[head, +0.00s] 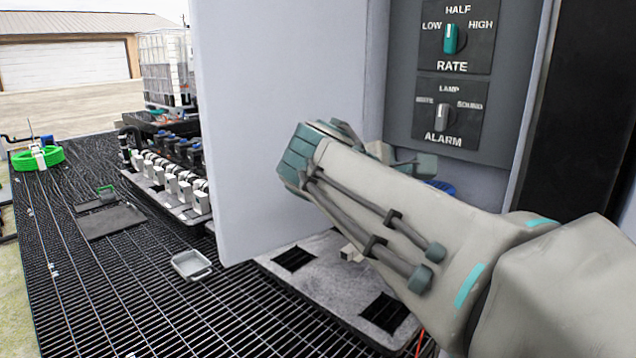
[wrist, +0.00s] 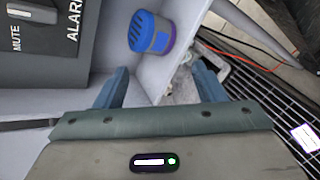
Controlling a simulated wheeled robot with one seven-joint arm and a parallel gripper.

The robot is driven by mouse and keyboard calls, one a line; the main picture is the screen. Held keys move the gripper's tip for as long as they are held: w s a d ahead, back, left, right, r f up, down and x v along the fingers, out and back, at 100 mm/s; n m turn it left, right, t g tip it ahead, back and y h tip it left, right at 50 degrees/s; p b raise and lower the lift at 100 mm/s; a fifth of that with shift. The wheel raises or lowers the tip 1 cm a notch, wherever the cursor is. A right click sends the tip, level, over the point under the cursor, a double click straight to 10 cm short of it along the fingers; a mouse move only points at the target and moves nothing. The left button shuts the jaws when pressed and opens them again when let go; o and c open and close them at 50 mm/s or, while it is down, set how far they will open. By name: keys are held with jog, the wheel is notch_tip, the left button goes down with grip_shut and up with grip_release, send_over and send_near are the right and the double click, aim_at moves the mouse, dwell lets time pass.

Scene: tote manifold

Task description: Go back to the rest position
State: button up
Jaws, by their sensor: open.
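My gripper (wrist: 160,88) is open, with its two blue-grey fingers apart and nothing between them in the wrist view. In the head view my arm reaches in from the lower right, and the gripper end is in front of the open cabinet, below the alarm panel; its fingertips are mostly hidden there. The alarm panel (head: 437,113) has a grey knob pointing up at LAMP. The rate panel (head: 444,37) above it has a teal knob pointing up at HALF. In the wrist view, a blue and purple cylinder (wrist: 151,34) stands beyond the fingers, apart from them.
A large pale door panel (head: 275,110) stands left of my gripper. A grey tray base (head: 318,270) with dark square openings lies below. A small grey pan (head: 191,264), a row of white valves (head: 170,178) and a green hose coil (head: 38,158) are on the dark grating.

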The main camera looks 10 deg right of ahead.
jog(key=s+a+f+m+g+y, duration=0.2)
jog(key=s+f+m+y, duration=0.3)
jog(key=f, duration=0.7)
jog(key=s+a+f+m+g+y, duration=0.2)
jog(key=s+a+f+m+y, duration=0.2)
jog(key=s+f+m, duration=0.4)
notch_tip(320, 180, down, 5)
jog(key=shift+s+a+f+y, duration=0.1)
jog(key=shift+s+a+y, duration=0.05)
jog(key=shift+s+y, duration=0.3)
